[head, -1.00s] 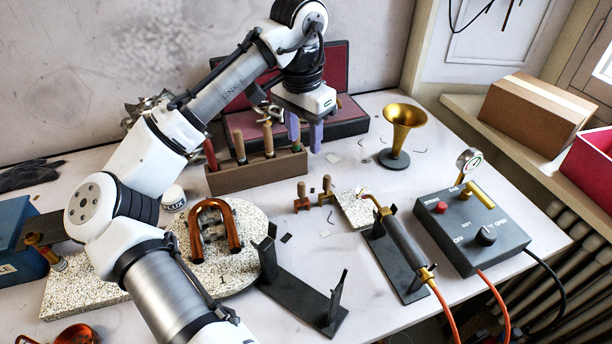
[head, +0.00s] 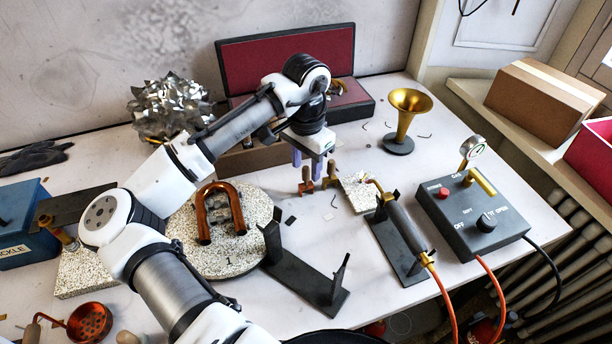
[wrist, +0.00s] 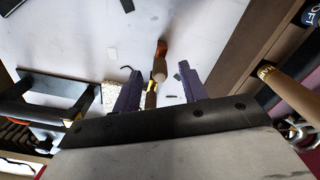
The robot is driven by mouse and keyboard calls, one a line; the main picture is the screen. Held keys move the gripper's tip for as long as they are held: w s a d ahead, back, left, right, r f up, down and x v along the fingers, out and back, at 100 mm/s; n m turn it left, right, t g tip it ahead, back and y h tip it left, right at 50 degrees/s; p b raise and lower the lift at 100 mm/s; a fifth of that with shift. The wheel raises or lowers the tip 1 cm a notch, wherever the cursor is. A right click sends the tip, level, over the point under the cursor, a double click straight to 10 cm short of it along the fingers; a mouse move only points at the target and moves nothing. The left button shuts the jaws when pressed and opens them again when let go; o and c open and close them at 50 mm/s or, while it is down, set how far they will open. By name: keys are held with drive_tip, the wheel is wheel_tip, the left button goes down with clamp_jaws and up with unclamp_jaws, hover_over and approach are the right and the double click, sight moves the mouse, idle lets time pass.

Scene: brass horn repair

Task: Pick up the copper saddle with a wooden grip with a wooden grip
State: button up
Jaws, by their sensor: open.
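The copper saddle (head: 305,187) stands upright on the bench, its light wooden grip (head: 306,172) pointing up. A similar brass-coloured saddle (head: 331,181) with a wooden grip stands just to its right. My gripper (head: 307,166) is open above the copper saddle, its purple fingers pointing down. In the wrist view, the copper saddle (wrist: 162,47) and its grip appear between the fingertips of my gripper (wrist: 158,68). The brass saddle (wrist: 151,97) shows partly behind, near the lower edge between the fingers. I cannot tell whether a finger touches the grip.
A wooden tool rack (head: 258,158) stands close behind, partly hidden by my arm. A black stand (head: 305,278) lies in front. The brass bell (head: 404,118) stands at the back right.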

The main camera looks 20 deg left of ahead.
drive_tip(key=shift+f, duration=1.1)
clamp_jaws()
drive_tip(key=shift+r, duration=0.1)
